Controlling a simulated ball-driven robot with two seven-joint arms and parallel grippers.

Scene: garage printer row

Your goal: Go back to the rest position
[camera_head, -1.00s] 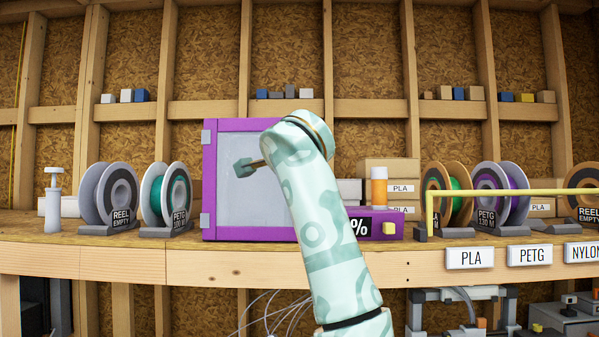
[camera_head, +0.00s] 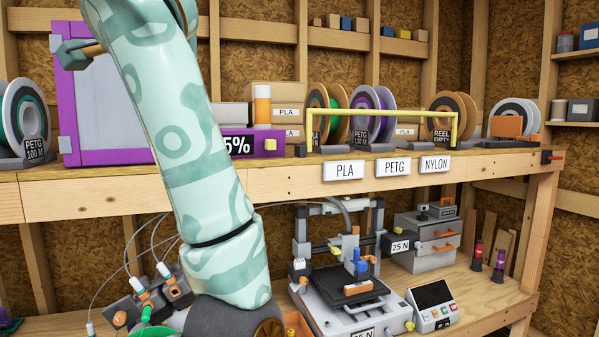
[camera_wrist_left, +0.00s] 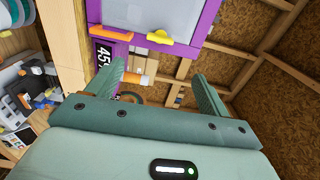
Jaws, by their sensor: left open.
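My left arm rises from the bottom and leans to the upper left in the head view. Its gripper (camera_head: 74,48) shows small at the top left, in front of the purple-framed box (camera_head: 68,122). In the left wrist view my left gripper (camera_wrist_left: 158,68) is open, its two fingers apart with nothing held between them. The purple box (camera_wrist_left: 208,18) is beyond the fingers at the top there, with an orange and a yellow part along its edge. My right gripper is not in view.
The bench (camera_head: 290,182) carries filament spools (camera_head: 372,112), PLA boxes and a yellow rail frame (camera_head: 380,112). PLA, PETG and NYLON labels hang on its front edge. Below stand a printer (camera_head: 350,290), a grey drawer unit (camera_head: 425,240) and a small control panel (camera_head: 433,303).

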